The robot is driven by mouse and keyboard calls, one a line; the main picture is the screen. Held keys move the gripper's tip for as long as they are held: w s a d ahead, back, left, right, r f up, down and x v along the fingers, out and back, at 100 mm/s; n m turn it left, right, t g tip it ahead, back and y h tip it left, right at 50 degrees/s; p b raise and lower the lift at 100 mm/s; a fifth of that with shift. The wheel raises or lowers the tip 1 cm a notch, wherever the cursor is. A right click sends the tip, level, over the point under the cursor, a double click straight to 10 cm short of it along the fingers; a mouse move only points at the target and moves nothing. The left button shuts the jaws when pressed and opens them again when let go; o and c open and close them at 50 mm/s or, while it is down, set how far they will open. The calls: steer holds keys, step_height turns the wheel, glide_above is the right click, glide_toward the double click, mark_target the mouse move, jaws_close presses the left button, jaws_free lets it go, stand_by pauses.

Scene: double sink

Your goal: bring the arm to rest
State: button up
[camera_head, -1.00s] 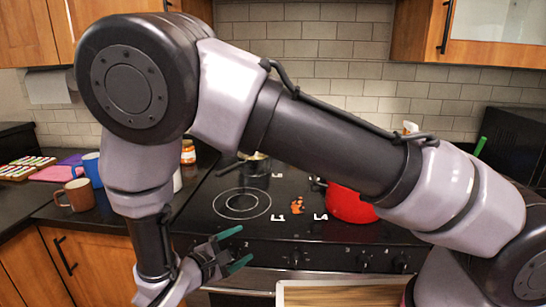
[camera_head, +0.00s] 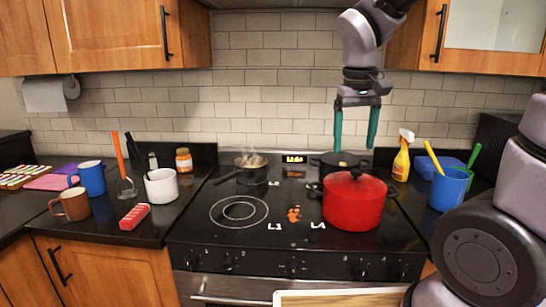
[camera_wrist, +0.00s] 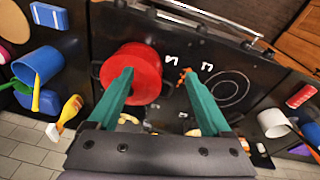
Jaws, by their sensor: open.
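My gripper (camera_head: 355,128) has two teal fingers and points down, high above the back right of the stove in the head view. In the wrist view my gripper (camera_wrist: 163,85) shows its fingers spread apart with nothing between them. The gripper is open and empty. My upper arm leaves the head view at the top right, and other links of mine show at the lower right.
A red pot (camera_head: 355,203) and a dark pot (camera_head: 337,163) stand below the gripper on the black stove (camera_head: 215,240). A steaming pan (camera_head: 250,165) is at the back left. A spray bottle (camera_head: 402,158) and blue cup (camera_head: 449,189) stand right. Cabinets (camera_head: 415,45) flank the arm.

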steer(key=s+d+r+m+t+y, duration=0.2)
steer(key=s+d+r+m+t, duration=0.3)
steer(key=r, duration=0.4)
steer(key=shift+s+d+r+t+y, duration=0.15)
steer(key=shift+s+d+t+y, duration=0.2)
steer(key=shift+d, duration=0.45)
